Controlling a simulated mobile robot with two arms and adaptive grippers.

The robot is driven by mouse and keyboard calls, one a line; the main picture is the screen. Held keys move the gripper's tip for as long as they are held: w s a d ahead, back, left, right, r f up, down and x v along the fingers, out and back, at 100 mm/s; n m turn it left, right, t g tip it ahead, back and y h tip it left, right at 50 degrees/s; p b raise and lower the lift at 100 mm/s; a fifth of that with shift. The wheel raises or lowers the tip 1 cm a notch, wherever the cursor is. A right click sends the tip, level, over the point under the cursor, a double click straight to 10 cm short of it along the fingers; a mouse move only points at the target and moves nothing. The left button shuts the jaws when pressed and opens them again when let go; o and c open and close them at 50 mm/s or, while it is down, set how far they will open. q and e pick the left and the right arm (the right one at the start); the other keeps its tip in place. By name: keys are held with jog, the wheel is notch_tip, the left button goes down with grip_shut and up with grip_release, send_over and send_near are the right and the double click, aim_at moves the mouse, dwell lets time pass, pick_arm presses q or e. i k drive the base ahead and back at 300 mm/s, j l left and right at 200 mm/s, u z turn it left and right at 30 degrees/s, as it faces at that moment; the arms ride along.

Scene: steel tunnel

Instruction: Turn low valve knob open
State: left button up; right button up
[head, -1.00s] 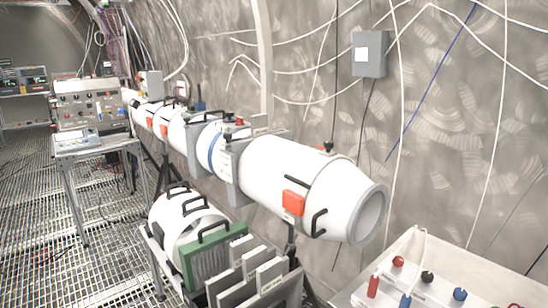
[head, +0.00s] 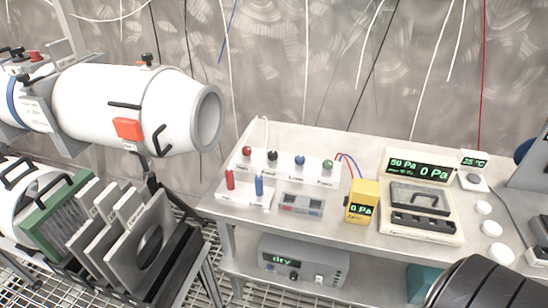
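A white valve panel stands at the back left of the steel table. It carries a row of round knobs: a red knob (head: 247,151), a black knob (head: 272,155), a blue knob (head: 300,160) and a green knob (head: 327,164). Small labels sit below them, too small to read surely, so I cannot tell which knob is the low valve. In front of them a red upright fitting (head: 229,180) and a blue upright fitting (head: 259,185) stand on a white base. Neither of my grippers shows; a dark ribbed part at the bottom right corner looks like my arm.
The steel table (head: 240,235) also holds a small grey meter (head: 301,203), a yellow meter (head: 362,201), a pressure unit (head: 421,205) and several white discs. A box reading "dry" (head: 303,262) sits on the lower shelf. A white duct (head: 115,100) and a plate rack stand at left.

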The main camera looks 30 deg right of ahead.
aim_at(299, 160)
jog(key=z, duration=1.25)
jog(key=l+u, duration=0.1)
